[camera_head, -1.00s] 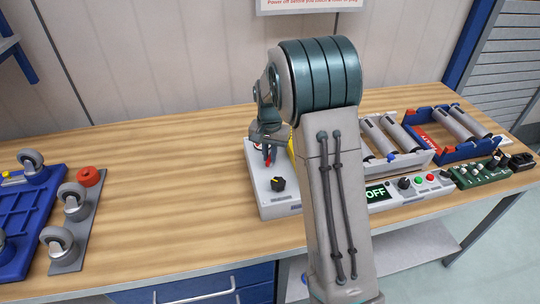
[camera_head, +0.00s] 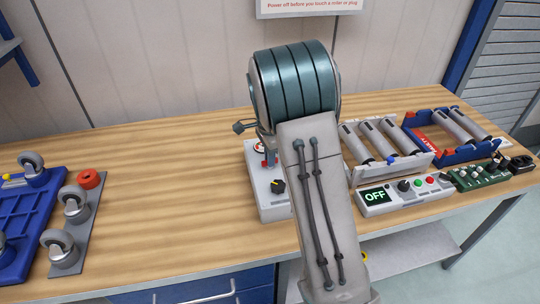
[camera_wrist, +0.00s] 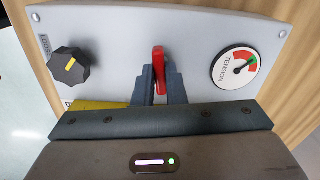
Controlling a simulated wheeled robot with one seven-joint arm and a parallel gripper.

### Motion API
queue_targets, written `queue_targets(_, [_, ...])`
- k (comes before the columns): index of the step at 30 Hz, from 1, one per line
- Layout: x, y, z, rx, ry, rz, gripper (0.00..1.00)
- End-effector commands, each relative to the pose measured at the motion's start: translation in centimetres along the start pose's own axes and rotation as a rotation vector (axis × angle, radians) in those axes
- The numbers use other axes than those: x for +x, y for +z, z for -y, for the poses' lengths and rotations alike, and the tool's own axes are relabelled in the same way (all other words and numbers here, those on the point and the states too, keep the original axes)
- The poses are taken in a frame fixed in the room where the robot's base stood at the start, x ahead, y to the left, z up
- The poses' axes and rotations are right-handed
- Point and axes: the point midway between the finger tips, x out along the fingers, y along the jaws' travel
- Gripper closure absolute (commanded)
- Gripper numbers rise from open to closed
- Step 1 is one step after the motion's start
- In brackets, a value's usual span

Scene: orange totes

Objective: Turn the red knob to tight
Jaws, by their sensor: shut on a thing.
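The red knob (camera_wrist: 159,62) stands up from a light grey panel (camera_wrist: 200,35) in the wrist view, its bar running up the picture. My gripper (camera_wrist: 160,78) is shut on it, one finger on each side. To its right is a round TENSION dial (camera_wrist: 235,67) with red and green zones; its needle points up and right, near the green. In the head view the grey box (camera_head: 275,212) stands on the bench and my arm hides most of the gripper and part of the box.
A black knob (camera_wrist: 69,66) with a yellow mark is left of the red knob. A control box reading OFF (camera_head: 375,196), a roller tray (camera_head: 425,159) and a green board (camera_head: 475,178) stand to the right.

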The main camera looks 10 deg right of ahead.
Motion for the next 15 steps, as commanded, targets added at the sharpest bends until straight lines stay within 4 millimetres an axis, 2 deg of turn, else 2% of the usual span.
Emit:
queue_targets(6, [-0.15,-0.02,0.08,0.106,-0.003,-0.001,1.0])
queue_targets(15, [-0.11,0.0,0.09,0.166,-0.003,-0.001,1.0])
